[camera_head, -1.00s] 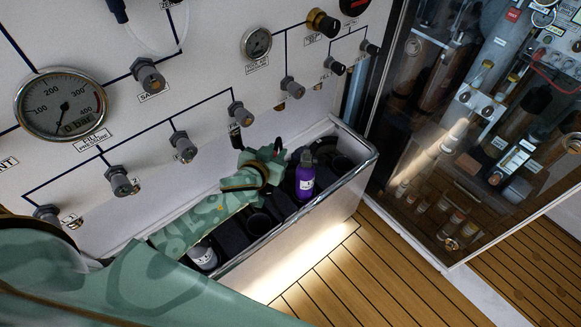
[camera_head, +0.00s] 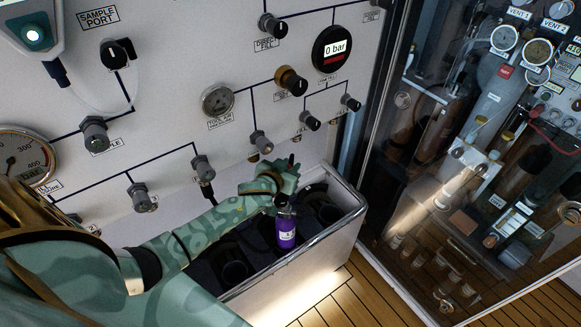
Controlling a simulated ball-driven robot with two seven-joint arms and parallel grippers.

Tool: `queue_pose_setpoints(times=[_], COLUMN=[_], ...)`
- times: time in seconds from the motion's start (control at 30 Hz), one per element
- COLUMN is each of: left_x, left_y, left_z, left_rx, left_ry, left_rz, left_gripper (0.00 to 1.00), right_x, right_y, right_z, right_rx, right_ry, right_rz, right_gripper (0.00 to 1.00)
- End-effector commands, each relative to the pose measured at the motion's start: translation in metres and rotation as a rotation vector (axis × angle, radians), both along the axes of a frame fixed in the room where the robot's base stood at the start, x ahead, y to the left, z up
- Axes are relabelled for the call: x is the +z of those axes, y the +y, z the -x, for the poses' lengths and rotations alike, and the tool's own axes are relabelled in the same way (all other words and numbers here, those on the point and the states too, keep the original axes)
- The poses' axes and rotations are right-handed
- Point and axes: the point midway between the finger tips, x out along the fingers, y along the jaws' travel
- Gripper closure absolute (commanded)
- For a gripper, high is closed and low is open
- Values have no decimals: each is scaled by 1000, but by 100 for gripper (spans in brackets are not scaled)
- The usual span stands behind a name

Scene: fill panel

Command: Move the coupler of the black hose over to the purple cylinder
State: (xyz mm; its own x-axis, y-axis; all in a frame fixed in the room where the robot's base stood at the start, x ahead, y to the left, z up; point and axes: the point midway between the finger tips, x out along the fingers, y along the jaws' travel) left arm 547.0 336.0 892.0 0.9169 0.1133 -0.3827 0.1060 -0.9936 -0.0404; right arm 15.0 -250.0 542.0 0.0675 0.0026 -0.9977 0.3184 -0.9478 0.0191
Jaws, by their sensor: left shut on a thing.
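The purple cylinder (camera_head: 286,235) stands upright in the dark-lined trough at the foot of the panel, its valve at the top. My left gripper (camera_head: 288,172) is just behind and above it, close to the panel, apart from the cylinder as far as I can tell. It is shut on a small dark piece, apparently the coupler of the black hose, mostly hidden by the hand. A short length of black hose (camera_head: 207,189) hangs from a panel valve and runs down behind my left arm. My right gripper is not in view.
The trough's metal rim (camera_head: 354,222) surrounds dark empty sockets (camera_head: 234,270) beside the cylinder. Several valve knobs (camera_head: 261,142) stick out of the panel above the gripper. A glass-fronted cabinet (camera_head: 440,190) stands to the right. The wooden floor (camera_head: 345,300) is clear in front.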

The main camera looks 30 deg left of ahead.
Motion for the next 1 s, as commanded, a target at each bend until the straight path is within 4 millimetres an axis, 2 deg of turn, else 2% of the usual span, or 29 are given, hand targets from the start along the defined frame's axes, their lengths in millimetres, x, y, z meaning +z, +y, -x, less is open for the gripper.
queue_pose_setpoints(times=[0.23, 0.6, 0.8, 1.0], left_x=[2, -42, -54, -57], left_y=[-1, -1, -1, -1], left_z=[-1, 0, 0, 0], left_rx=[-3, -3, -4, -4], left_ry=[-3, 0, -1, -2], left_rz=[8, 5, 6, 5], left_gripper=[100, 100, 100, 100], right_x=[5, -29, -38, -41], right_y=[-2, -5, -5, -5], right_z=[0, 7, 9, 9], right_rx=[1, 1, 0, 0], right_ry=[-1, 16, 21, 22], right_rz=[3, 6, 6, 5], right_gripper=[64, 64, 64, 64])
